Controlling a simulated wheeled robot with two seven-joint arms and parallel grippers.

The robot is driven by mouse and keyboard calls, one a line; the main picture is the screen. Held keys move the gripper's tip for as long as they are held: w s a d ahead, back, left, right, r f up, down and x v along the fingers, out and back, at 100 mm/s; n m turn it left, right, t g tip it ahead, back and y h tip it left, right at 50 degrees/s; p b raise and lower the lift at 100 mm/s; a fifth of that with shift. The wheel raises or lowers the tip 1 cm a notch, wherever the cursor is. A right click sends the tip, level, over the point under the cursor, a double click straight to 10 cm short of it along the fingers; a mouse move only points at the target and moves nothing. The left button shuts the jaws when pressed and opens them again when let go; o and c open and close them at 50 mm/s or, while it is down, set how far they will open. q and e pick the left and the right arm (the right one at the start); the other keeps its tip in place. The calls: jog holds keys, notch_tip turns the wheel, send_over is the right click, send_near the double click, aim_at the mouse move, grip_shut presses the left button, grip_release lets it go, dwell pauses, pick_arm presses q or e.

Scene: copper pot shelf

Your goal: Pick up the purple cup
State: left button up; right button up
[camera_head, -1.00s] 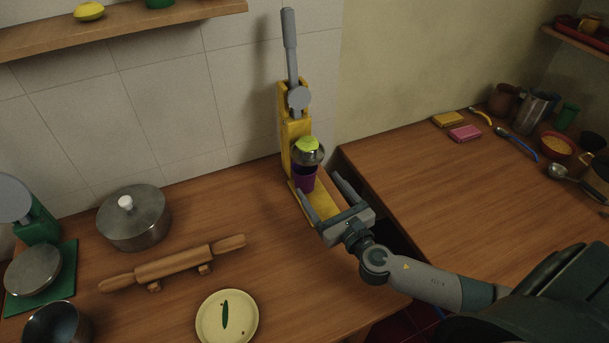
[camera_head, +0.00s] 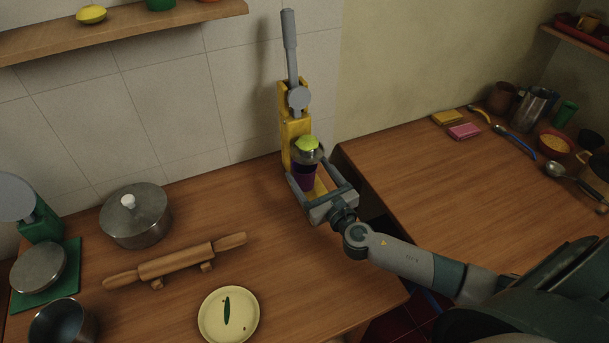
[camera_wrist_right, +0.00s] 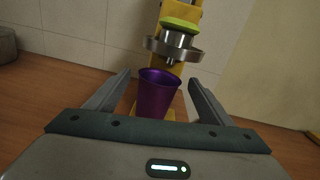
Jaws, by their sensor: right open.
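The purple cup (camera_head: 305,176) stands upright on the base of the yellow press (camera_head: 296,130), under its metal part with a green lime half (camera_head: 307,143) on it. In the right wrist view the purple cup (camera_wrist_right: 157,94) shows its open rim, just below the metal ring (camera_wrist_right: 173,48). My right gripper (camera_head: 311,172) is open, with one finger on each side of the cup. In the wrist view its fingers (camera_wrist_right: 158,92) flank the cup with gaps visible on both sides. My left gripper is not in view.
A rolling pin (camera_head: 178,262) on its stand, a lidded pot (camera_head: 135,216) and a yellow plate (camera_head: 229,314) are on the counter at left. The press lever (camera_head: 289,45) rises above. A gap separates the two counters. The right counter's near part is clear.

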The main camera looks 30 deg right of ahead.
aim_at(304, 166)
jog(key=shift+w+f+p, duration=0.15)
jog(key=shift+w+p, duration=0.15)
jog(key=shift+w, duration=1.4)
jog(key=c, duration=1.2)
